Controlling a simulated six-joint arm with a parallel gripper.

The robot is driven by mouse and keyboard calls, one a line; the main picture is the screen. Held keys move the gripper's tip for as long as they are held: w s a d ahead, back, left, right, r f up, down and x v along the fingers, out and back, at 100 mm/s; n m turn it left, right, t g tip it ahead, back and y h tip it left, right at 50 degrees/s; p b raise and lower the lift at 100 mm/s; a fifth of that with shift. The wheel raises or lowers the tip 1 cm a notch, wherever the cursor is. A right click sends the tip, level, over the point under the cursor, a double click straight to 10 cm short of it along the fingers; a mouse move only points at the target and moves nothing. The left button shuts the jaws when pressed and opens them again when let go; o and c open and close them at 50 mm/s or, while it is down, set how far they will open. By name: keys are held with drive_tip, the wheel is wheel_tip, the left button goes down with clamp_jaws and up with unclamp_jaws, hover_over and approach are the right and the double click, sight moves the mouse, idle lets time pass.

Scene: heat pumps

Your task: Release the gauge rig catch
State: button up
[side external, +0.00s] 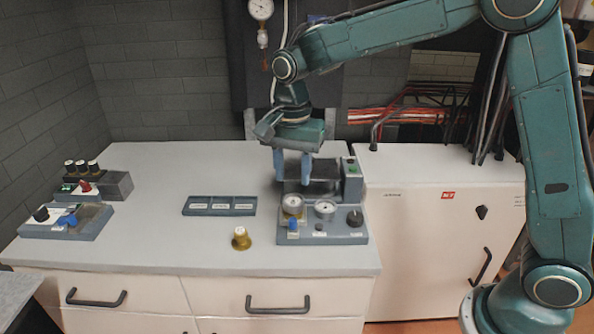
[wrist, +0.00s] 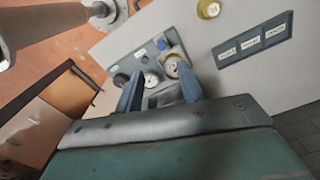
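The gauge rig (side external: 322,238) is a grey-blue unit on the counter with two round dials, a black knob (side external: 355,218) and a small blue part (side external: 293,225) at its front left. It also shows in the wrist view (wrist: 143,52), partly hidden behind my fingers. No part is clearly marked as the catch, so I cannot tell which one it is. My gripper (side external: 293,172) points down above the rear of the rig, behind the dials. Its two blue fingers are apart with nothing visible between them. In the wrist view, my gripper (wrist: 160,90) also looks open, with the dials beyond the fingertips.
A brass knob (side external: 241,238) stands left of the rig. A labelled tray (side external: 219,213) lies farther left. Two panels with knobs (side external: 62,232) (side external: 104,192) sit at the counter's left. A tall box with a green button (side external: 352,181) rises at the rig's rear right. The counter's middle back is clear.

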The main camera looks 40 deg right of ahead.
drive_tip(key=shift+r, duration=0.85)
drive_tip(key=s+d+r+n+t, duration=0.1)
drive_tip(key=s+d+r+n, duration=0.25)
drive_tip(key=s, duration=0.25)
drive_tip(key=s+d+r+n+t, duration=0.2)
drive_tip(key=s+r, duration=0.2)
drive_tip(key=s, duration=0.2)
drive_tip(key=s+d+f+n+t, duration=0.1)
drive_tip(key=s+n, duration=0.6)
drive_tip(key=s, duration=0.7)
drive_tip(key=shift+s+d+f+t, duration=0.15)
drive_tip(key=shift+d+f+t, duration=0.25)
drive_tip(key=shift+d+t, duration=0.6)
